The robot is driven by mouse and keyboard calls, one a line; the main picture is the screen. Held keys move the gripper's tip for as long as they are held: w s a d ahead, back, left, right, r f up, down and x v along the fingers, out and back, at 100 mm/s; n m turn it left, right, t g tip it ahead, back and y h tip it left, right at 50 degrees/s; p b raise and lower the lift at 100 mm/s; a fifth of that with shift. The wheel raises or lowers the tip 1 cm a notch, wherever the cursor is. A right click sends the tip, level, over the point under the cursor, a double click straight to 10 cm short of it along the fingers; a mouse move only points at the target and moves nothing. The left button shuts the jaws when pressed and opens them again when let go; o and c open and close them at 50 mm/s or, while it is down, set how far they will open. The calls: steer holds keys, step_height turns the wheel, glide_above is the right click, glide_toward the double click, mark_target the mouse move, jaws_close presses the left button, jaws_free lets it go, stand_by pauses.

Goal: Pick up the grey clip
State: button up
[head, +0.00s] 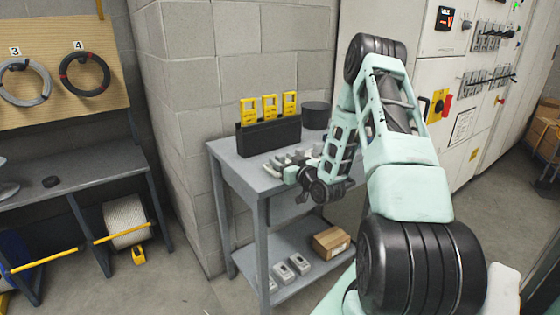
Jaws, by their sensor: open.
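Several small light-grey pieces (279,162) lie in a row on the grey table top, in front of the black holder. The grey clip seems to be among them, but they are too small to tell apart surely. My gripper (288,173) is low over the front part of the table top, close to these pieces, with its fingers pointing left. It is open, and I see nothing held in it. My wrist and forearm hide the right part of the table top and perhaps more pieces.
A black holder (268,137) with yellow tags and a dark round container (316,115) stand at the table's back. The lower shelf bears a cardboard box (331,241) and grey devices (290,268). Block walls stand behind, cabinets right. The table's left end (228,162) is bare.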

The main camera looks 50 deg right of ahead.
steer(key=shift+w+d, duration=0.1)
steer(key=shift+w, duration=0.25)
steer(key=c, duration=1.1)
steer(key=shift+r, duration=0.1)
